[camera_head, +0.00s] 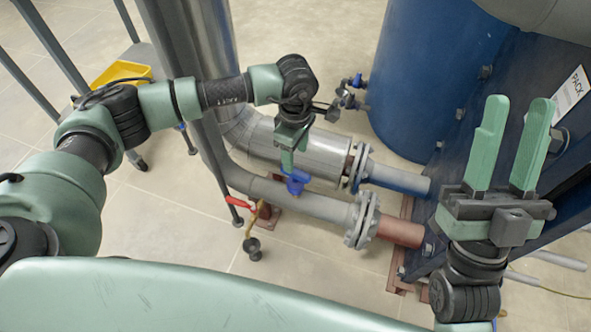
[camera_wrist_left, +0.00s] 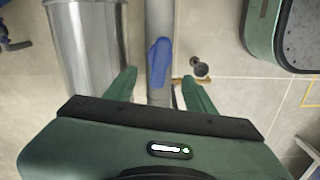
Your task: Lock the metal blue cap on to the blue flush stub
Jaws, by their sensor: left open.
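A blue part (camera_head: 296,182) shows at the grey pipe, just below my left gripper (camera_head: 288,162) in the head view. In the left wrist view, the blue part (camera_wrist_left: 158,62) looks long and lies over the pipe, in the gap ahead of my left gripper (camera_wrist_left: 160,88). That gripper points down, open, with nothing seen held between its fingers. I cannot tell whether the blue part is the cap or the stub. My right gripper (camera_head: 515,108) is open and empty, fingers up, before the blue frame at the right.
A red-handled valve (camera_head: 240,205) with a hanging black end piece (camera_head: 252,247) is beside the pipe. A large silver pipe (camera_head: 275,138) runs behind. Small blue valves (camera_head: 355,82) sit by the blue tank (camera_head: 415,85). A yellow tray (camera_head: 120,75) is at the back left.

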